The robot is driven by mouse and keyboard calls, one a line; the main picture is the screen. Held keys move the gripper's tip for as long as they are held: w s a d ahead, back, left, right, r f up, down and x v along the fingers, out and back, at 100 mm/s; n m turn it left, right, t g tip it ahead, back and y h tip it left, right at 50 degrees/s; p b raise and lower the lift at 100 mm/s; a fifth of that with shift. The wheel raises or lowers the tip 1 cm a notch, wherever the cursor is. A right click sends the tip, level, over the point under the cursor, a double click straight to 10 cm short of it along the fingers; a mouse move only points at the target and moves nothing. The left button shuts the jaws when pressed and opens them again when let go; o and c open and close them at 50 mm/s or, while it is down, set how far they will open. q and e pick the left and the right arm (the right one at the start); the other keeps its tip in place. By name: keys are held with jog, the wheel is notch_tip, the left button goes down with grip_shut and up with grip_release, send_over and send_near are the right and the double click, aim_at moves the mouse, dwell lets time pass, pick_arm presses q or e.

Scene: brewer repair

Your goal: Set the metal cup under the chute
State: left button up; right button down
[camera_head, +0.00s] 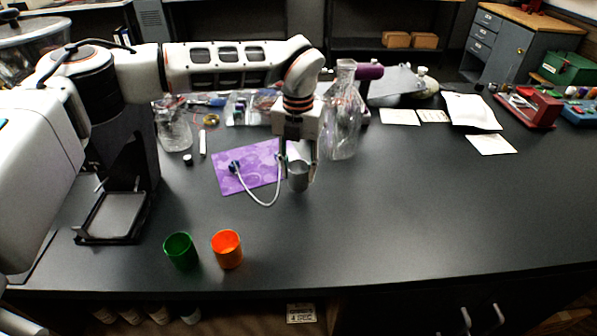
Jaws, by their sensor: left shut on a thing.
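My left gripper (298,172) comes down from above and is shut on the grey metal cup (298,180). The cup hangs upright between the fingers, at the right edge of the purple mat; whether it touches the table is hard to tell. The white and black brewer (30,165) stands at the left, with a black-rimmed drip tray (112,216) at its foot. My left arm passes in front of the brewer's upper part, and I cannot make out the chute clearly. My right gripper is not in view.
A green cup (180,251) and an orange cup (227,250) stand near the table's front edge, right of the tray. A white cable loops over the purple mat (232,182). A tall glass bottle (343,125) stands close behind the gripper. The table's right middle is clear.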

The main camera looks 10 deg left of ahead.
pick_arm(q)
jog(key=shift+f, duration=0.7)
jog(key=shift+f, duration=0.1)
jog(key=shift+f, duration=0.15)
jog(key=o, duration=1.1)
